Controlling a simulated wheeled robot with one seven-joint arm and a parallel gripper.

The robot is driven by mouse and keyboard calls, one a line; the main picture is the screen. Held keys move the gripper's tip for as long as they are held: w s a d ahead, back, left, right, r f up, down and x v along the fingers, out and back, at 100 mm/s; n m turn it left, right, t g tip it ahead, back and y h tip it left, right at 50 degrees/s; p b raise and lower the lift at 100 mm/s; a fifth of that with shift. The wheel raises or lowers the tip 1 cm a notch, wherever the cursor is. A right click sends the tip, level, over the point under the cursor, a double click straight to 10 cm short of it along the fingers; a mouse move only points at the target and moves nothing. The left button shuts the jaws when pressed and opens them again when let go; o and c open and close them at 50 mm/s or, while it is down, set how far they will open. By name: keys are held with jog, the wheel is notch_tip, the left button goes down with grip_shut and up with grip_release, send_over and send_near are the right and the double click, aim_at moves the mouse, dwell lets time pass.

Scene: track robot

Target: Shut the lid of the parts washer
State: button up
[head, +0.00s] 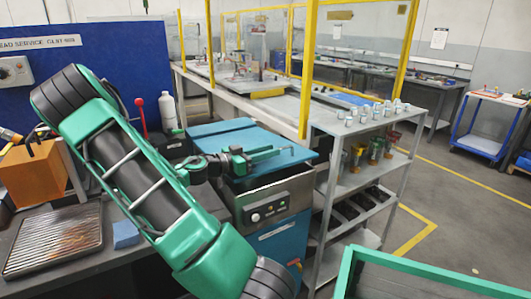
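The parts washer (284,192) stands in the middle of the head view, a steel body with a knob panel and a blue lower front. Its blue lid (263,179) lies flat or nearly flat over the top; I see no clear gap along the front edge. Another blue panel (222,127) shows behind it. My gripper (292,152) is over the lid, fingers pointing right. I cannot tell whether it touches the lid or whether its fingers are apart. My green arm hides the washer's left side.
A steel shelf rack (352,180) with several metal parts on top stands close on the washer's right. A bench with an orange-brown box (33,174), a grooved tray (55,240) and a blue block (125,234) is at left. A white bottle (168,111) stands behind.

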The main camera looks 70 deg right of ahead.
jog(key=shift+s+r, duration=0.1)
jog(key=shift+s, duration=0.1)
jog(key=shift+a, duration=0.1)
jog(key=v, duration=1)
jog(key=shift+w+a, duration=0.25)
jog(key=shift+w, duration=0.1)
